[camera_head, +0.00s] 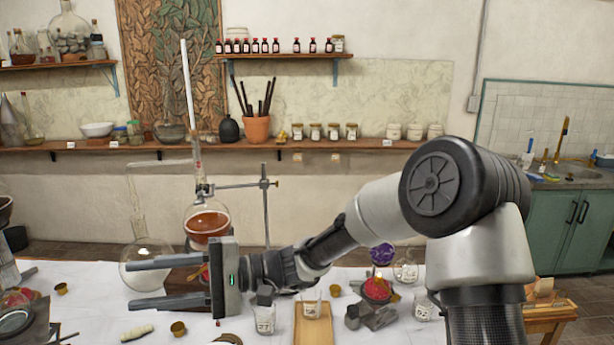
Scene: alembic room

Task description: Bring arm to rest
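My arm comes in from the right and reaches left over the white-covered table (90,320). My gripper (135,284) is at its end, pointing left, with its two long dark fingers spread wide apart. It is open, and nothing shows held between the fingers. A large clear round flask (150,252) stands behind the fingers and is partly covered by them. My gripper's body hides part of the table behind it.
A flask of brown liquid (207,222) is at a metal stand (265,215) just behind my gripper. A wooden board (313,325), glass beakers (265,318), a red-filled bowl (377,289) and small brass cups (178,329) crowd the table. A green cabinet (565,230) stands right.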

